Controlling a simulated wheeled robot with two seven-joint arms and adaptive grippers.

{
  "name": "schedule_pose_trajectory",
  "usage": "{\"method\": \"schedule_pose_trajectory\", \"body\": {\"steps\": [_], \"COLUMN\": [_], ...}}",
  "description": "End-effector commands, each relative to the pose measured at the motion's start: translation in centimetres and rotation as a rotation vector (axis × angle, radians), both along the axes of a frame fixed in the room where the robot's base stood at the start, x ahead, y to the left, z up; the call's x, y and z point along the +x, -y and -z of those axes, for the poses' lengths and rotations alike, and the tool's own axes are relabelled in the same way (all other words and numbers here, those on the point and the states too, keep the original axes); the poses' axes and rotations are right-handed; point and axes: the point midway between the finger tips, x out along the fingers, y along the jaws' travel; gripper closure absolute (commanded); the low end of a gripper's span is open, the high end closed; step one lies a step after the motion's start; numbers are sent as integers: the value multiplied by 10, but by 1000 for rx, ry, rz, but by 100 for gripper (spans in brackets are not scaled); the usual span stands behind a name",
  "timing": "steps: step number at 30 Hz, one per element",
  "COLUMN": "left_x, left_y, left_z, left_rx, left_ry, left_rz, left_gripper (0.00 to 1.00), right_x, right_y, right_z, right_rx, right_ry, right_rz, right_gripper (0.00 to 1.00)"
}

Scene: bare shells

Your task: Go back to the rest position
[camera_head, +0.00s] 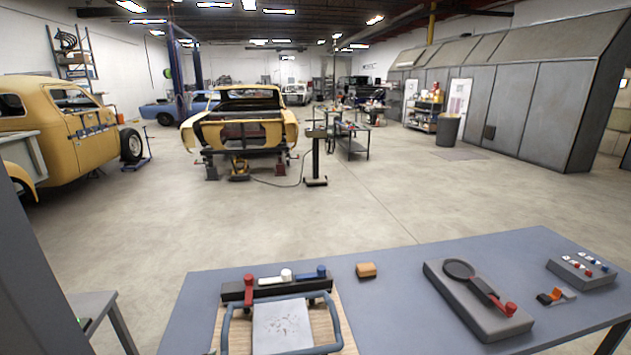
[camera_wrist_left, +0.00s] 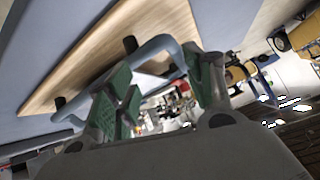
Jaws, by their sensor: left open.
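My left gripper (camera_wrist_left: 157,66) shows in the left wrist view. Its two green-padded fingers are spread apart, with nothing held between them. A blue-grey bar handle (camera_wrist_left: 150,49) on a wooden board (camera_wrist_left: 120,45) shows just beyond the fingertips; I cannot tell whether they touch. In the head view the wooden board (camera_head: 345,338) lies at the table's front, with the handle frame (camera_head: 224,330) around a pale, speckled plate (camera_head: 283,328). No gripper shows clearly in the head view. My right gripper is out of view.
The blue-grey table (camera_head: 400,290) bears a black rack (camera_head: 268,290) with red, white and blue pieces, an orange block (camera_head: 367,270), a grey base (camera_head: 450,290) with a dark round-ended lever, and a small grey box (camera_head: 580,272). Open floor (camera_head: 380,200) lies beyond.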

Motion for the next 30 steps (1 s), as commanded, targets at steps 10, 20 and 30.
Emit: {"method": "schedule_pose_trajectory", "body": {"steps": [10, 20, 30], "left_x": [-87, -132, -146], "left_y": [-7, -7, -6], "left_z": [47, 61, 82], "left_rx": [-55, -81, -93], "left_ry": [-332, -485, -554], "left_rz": [1, 23, 35], "left_gripper": [47, 47, 47], "right_x": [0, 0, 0], "right_y": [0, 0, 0], "right_z": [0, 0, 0], "right_rx": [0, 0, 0], "right_ry": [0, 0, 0], "right_rz": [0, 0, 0], "right_gripper": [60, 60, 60]}}
